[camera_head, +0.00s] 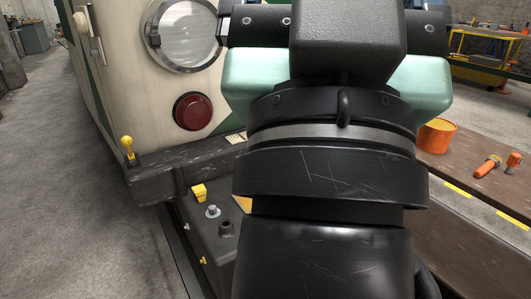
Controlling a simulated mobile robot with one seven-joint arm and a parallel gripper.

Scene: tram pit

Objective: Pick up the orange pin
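Two small orange items lie on the brown bench top at the right. One is a longer orange piece (488,168) lying on its side, with a rounder orange end and a darker tip. The other is a short orange piece (513,162) close to its right, seeming to stand upright. Both are small in the picture, and I cannot tell for sure which is the orange pin. A large black jointed body, which looks like my arm, fills the middle and hides much of the scene. My gripper does not show.
An orange tub (436,136) with yellow contents stands on the brown bench top (452,171), left of the small items. A cream tram front (140,75) with a red lamp (193,111) is at the left. A yellow-knobbed pin (128,147) stands on its dark beam. Grey floor is open at far left.

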